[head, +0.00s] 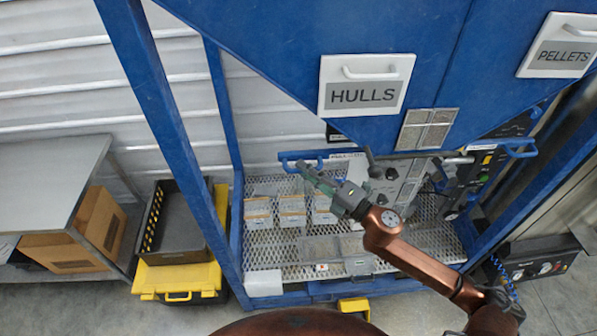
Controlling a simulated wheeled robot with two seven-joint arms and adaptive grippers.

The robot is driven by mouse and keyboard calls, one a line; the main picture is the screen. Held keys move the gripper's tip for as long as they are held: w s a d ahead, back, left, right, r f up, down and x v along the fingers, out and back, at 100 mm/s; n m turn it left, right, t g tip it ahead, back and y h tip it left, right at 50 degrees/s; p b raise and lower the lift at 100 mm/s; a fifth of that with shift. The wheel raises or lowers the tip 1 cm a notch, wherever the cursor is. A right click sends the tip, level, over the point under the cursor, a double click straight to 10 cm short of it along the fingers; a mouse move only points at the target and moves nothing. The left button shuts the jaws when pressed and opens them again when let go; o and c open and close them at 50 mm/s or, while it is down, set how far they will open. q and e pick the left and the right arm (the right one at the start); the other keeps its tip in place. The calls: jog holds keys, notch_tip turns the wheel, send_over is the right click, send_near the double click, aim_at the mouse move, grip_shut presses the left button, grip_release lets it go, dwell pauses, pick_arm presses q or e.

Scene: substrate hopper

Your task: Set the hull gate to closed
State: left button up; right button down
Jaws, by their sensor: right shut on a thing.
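The HULLS panel (362,96) is a white plate with a handle on the blue hopper (270,30). Below it, a blue gate handle (287,160) sticks out to the left on a blue bar under the hopper; I take it as the hull gate's. My right gripper (306,170) reaches up from the lower right on a copper arm. Its fingers are shut on the blue handle and hide part of it. The gate plate itself does not show clearly. My left gripper is not in view.
A mesh shelf (285,250) below holds several small white boxes (258,212). Grey control boxes stand right of my gripper. Blue posts (170,120) frame the hopper. A black crate (180,222) on a yellow case (180,282) and a metal table (45,185) stand left.

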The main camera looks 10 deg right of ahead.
jog(key=shift+f, duration=0.1)
jog(key=c, duration=2.5)
grip_release()
jog(key=shift+d, duration=0.1)
jog(key=o, duration=0.5)
jog(key=shift+d, duration=0.25)
jog(key=shift+o, duration=0.2)
jog(key=shift+a, duration=0.2)
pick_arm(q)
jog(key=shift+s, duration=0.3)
pick_arm(e)
jog(key=v, duration=1.2)
